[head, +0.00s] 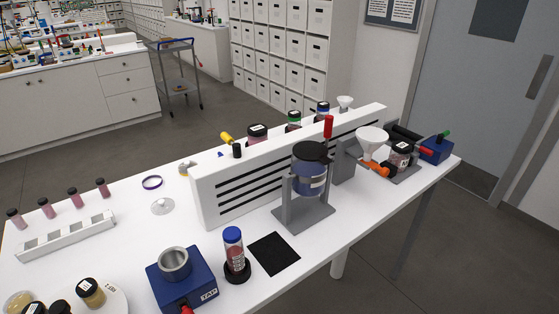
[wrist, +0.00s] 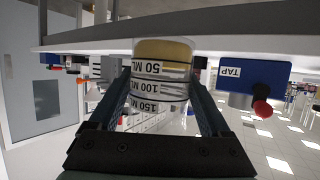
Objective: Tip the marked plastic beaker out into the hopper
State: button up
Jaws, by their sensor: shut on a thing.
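The marked plastic beaker (wrist: 158,90) fills the middle of the wrist view, which is upside down. It is clear, with 50, 100 and 150 ML bands, and yellow material lies at its base. It appears upright. My gripper (wrist: 161,76) is shut on its sides. I cannot tell whether its base touches anything. I do not make out the beaker or my gripper in the head view. A white funnel, which I take as the hopper (head: 372,138), stands at the right of the table, with an orange part below it and a labelled jar (head: 401,154) beside it.
A white slotted panel (head: 230,199) runs along the table. Before it stand a grey stand with a blue vessel (head: 310,183) and a blue-capped tube (head: 234,250). The blue TAP box (head: 181,281) also shows in the wrist view (wrist: 250,75). A black mat (head: 273,254) lies bare.

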jog(key=s+f, duration=0.2)
jog(key=s, duration=0.4)
jog(key=shift+f+h, duration=0.35)
jog(key=shift+h, duration=0.05)
jog(key=shift+s+d, duration=0.1)
